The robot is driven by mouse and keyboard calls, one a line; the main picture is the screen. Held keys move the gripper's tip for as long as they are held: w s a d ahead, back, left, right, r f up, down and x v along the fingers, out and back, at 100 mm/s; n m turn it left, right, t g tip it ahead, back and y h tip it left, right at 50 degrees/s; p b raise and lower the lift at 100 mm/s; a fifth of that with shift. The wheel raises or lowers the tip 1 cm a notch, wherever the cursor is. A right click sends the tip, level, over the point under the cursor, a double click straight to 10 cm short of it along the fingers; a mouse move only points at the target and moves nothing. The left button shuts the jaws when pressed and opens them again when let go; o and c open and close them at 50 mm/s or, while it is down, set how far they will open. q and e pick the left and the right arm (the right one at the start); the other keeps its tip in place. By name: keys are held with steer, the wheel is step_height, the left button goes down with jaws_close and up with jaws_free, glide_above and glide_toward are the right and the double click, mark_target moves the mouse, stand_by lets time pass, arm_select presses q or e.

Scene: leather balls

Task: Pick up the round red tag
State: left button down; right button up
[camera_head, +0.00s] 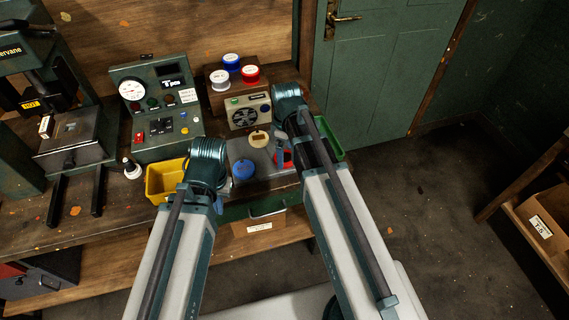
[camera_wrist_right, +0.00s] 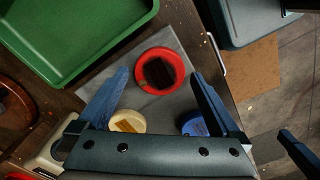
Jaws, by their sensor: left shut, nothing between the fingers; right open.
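The round red tag (camera_wrist_right: 160,72) lies on a grey mat (camera_wrist_right: 174,46), its dark centre showing in the right wrist view. In the head view the red tag (camera_head: 288,158) is partly hidden by my right gripper (camera_head: 281,154). My right gripper (camera_wrist_right: 160,76) is open and empty, its two blue fingers framing the red tag from above; the height between them is hard to tell. My left gripper (camera_head: 218,205) is shut and empty in front of the bench, mostly hidden by its arm; one blue finger (camera_wrist_right: 298,150) shows in the right wrist view.
A blue tag (camera_head: 244,169) and a cream tag (camera_head: 259,140) lie on the same mat. A green tray (camera_wrist_right: 75,40) is beside it. A yellow bin (camera_head: 163,180) stands left, a fan box (camera_head: 246,112) behind. White, blue and red round items sit on a wooden box (camera_head: 225,101).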

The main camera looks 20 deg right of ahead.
steer(key=shift+f+b, duration=0.45)
steer(key=shift+f, duration=0.5)
arm_select(q)
steer(key=shift+f, duration=0.9)
arm_select(e)
steer(key=shift+r, duration=0.1)
steer(key=shift+c, duration=0.3)
steer(key=c, duration=1.1)
arm_select(q)
steer(key=shift+r, duration=0.1)
arm_select(e)
steer(key=shift+o, duration=0.2)
